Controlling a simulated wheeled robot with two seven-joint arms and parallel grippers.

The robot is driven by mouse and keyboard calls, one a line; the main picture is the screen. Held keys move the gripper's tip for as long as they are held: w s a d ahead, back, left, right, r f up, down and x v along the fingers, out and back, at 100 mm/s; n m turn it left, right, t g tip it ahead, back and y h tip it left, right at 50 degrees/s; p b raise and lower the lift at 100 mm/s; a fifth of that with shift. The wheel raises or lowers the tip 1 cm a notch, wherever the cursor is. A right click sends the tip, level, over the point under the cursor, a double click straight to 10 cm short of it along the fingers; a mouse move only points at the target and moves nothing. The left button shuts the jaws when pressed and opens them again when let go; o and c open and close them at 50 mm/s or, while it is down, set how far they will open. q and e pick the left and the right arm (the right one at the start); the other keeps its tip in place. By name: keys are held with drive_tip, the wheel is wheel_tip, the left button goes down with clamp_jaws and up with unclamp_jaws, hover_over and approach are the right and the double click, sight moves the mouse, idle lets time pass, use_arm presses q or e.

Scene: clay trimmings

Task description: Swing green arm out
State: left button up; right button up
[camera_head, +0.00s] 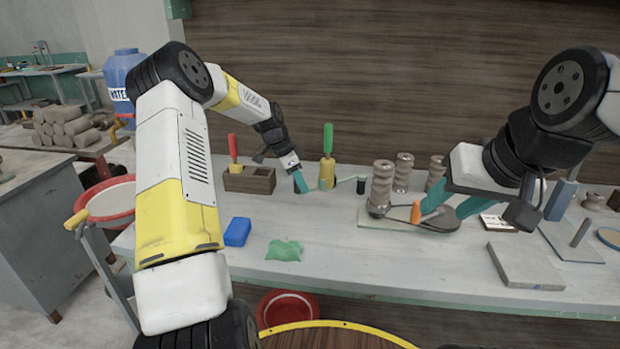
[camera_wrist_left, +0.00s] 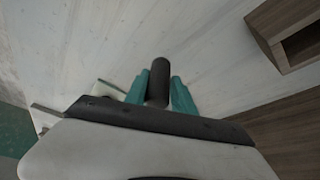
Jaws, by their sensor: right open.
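A thin green arm (camera_head: 349,179) stands above the bench, with a dark cylinder (camera_head: 361,186) near its right end. My left gripper (camera_head: 300,183) reaches down to the bench left of it. In the left wrist view its teal fingers (camera_wrist_left: 159,92) flank a dark upright peg (camera_wrist_left: 159,75) on both sides and appear shut on it. A pale green piece (camera_wrist_left: 110,90) shows beside it; its link to the peg is hidden. My right gripper (camera_head: 450,205) is open above a pale green board (camera_head: 380,220), near an orange-tipped tool (camera_head: 415,211).
A wooden box (camera_head: 258,181) with a red-handled tool stands left of my left gripper. A green-handled tool with a yellow body (camera_head: 327,173) stands close on its right. Several ribbed clay pieces (camera_head: 403,172) stand further right.

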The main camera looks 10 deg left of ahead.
use_arm(q)
drive_tip(key=o, duration=0.3)
drive_tip(key=shift+w+a, duration=0.1)
drive_tip(key=shift+w, duration=0.05)
drive_tip(key=shift+r, duration=0.1)
drive_tip(key=v, duration=0.7)
drive_tip(key=shift+a+r, duration=0.1)
drive_tip(key=shift+r, duration=0.2)
